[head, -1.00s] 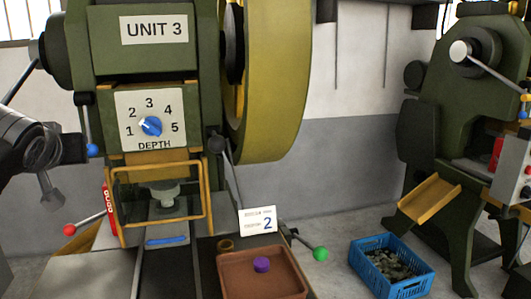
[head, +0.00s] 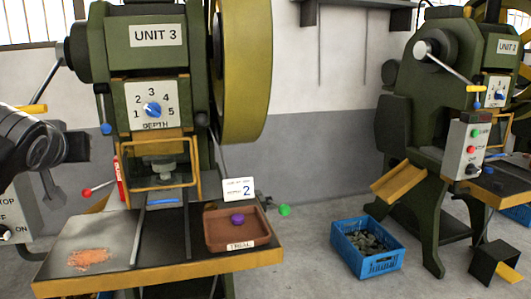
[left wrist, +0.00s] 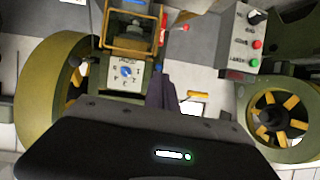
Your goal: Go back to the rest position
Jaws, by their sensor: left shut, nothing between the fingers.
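My left arm comes in from the left edge of the head view, in front of the wall and beside the Unit 3 press (head: 158,60). Its gripper (head: 50,192) points down, shut and empty, in the air left of the press's guard frame. In the left wrist view the dark closed fingers (left wrist: 160,93) show beyond the wrist housing, with nothing held. The press appears upside down there, with its depth dial (left wrist: 125,72) near the fingers. My right gripper is in neither view.
A brown tray (head: 222,238) with a purple disc (head: 237,219) rests on the press table (head: 110,248). A red-knobbed lever (head: 87,192) sticks out left of the guard.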

